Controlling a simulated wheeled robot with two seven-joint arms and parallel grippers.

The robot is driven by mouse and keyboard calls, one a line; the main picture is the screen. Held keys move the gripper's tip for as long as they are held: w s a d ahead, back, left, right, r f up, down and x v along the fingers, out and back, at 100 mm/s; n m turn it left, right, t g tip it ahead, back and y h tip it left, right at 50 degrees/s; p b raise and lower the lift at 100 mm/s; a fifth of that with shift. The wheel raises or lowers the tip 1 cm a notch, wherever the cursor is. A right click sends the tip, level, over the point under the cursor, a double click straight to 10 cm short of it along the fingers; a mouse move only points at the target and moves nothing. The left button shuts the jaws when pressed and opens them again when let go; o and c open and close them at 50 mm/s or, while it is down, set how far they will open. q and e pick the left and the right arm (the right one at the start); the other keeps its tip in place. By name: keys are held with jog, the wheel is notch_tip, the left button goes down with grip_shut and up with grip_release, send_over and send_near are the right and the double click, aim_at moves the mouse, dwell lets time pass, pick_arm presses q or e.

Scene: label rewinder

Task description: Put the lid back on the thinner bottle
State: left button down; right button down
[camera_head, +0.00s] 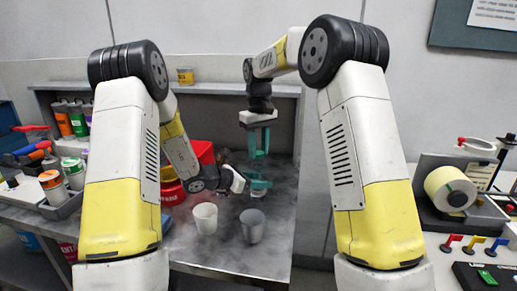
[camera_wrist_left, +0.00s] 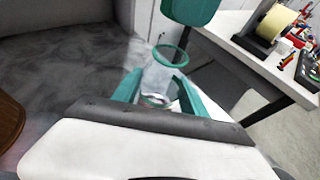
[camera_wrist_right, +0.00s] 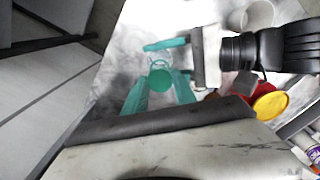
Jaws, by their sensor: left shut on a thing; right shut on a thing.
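My left gripper (camera_head: 258,187) is shut on the clear, thinner bottle (camera_wrist_left: 160,75), which stands out between its teal fingers in the left wrist view. My right gripper (camera_head: 258,153) points down just above the left one and is shut on the lid (camera_wrist_right: 160,68), a round teal-edged piece in the right wrist view. The lid and bottle nearly line up in that view. Whether they touch is hidden. The left gripper's fingers (camera_wrist_right: 163,44) also show there. In the head view the bottle is mostly hidden by the fingers.
A white cup (camera_head: 205,217) and a grey cup (camera_head: 252,227) stand near the bench's front. A red bin (camera_head: 203,155) is behind my left arm. Several bottles and tools crowd the left. A label rewinder (camera_head: 450,188) stands on a table at the right.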

jog(key=shift+f, duration=0.1)
jog(key=shift+f, duration=0.8)
jog(key=shift+f, duration=0.55)
